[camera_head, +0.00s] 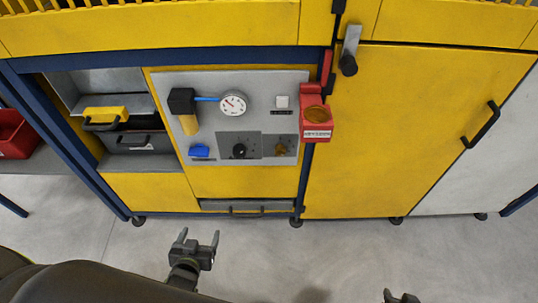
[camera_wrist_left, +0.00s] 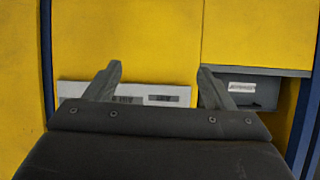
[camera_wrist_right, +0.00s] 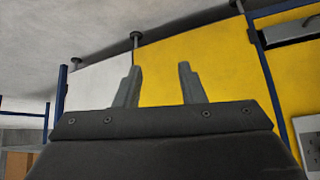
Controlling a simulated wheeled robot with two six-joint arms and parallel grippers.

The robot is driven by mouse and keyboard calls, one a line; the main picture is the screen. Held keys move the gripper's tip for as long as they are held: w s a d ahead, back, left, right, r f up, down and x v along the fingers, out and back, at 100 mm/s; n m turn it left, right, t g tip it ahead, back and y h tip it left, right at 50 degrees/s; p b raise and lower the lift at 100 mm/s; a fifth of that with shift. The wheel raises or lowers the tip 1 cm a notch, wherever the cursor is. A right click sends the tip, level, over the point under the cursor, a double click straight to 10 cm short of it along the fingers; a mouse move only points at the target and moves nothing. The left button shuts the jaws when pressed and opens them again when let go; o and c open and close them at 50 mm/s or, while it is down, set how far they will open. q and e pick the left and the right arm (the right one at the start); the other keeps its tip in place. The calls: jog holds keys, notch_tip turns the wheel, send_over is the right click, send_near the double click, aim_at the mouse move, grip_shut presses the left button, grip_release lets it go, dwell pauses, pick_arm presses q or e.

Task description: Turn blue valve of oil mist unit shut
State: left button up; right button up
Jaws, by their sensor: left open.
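The blue valve (camera_head: 200,151) is a small blue handle at the lower left of a grey panel (camera_head: 215,130) on the yellow machine. Above it is the oil mist unit (camera_head: 185,110), with a black top and an amber bowl; a blue tube runs from it to a round gauge (camera_head: 232,105). My left gripper (camera_head: 199,235) is open and empty, in front of and below the panel, apart from the valve. In the left wrist view its spread fingers (camera_wrist_left: 160,70) face the yellow front; the valve does not show there. My right gripper (camera_wrist_right: 159,70) is open and empty, barely showing at the head view's bottom edge (camera_head: 400,297).
A black knob (camera_head: 239,151) sits right of the valve. A red box with an amber top (camera_head: 317,120) projects at the panel's right edge. Drawers (camera_head: 138,139) are at the left, a yellow door (camera_head: 400,130) at the right. The floor before the machine is clear.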

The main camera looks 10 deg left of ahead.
aim_at(198, 156)
pick_arm(q)
notch_tip(198, 156, up, 13)
jog(key=w+a+n+t+y+b, duration=0.1)
jog(key=w+t+y+b, duration=0.1)
jog(key=t+b, duration=0.45)
jog(key=shift+g, duration=0.65)
jog(key=shift+b+x, duration=1.75)
jog(key=shift+x, duration=6.85)
pick_arm(e)
jog(key=w+r+t, duration=0.3)
jog(key=r+t, duration=0.3)
jog(key=r, duration=0.6)
jog(key=w+r+n+t+h, duration=0.1)
jog(key=w+r+t, duration=0.2)
jog(key=r, duration=0.9)
jog(key=shift+w+a+r+t, duration=0.2)
jog(key=shift+a+t, duration=0.25)
jog(key=shift+t, duration=1.35)
pick_arm(q)
jog(key=c, duration=1)
pick_arm(e)
jog(key=shift+f, duration=0.1)
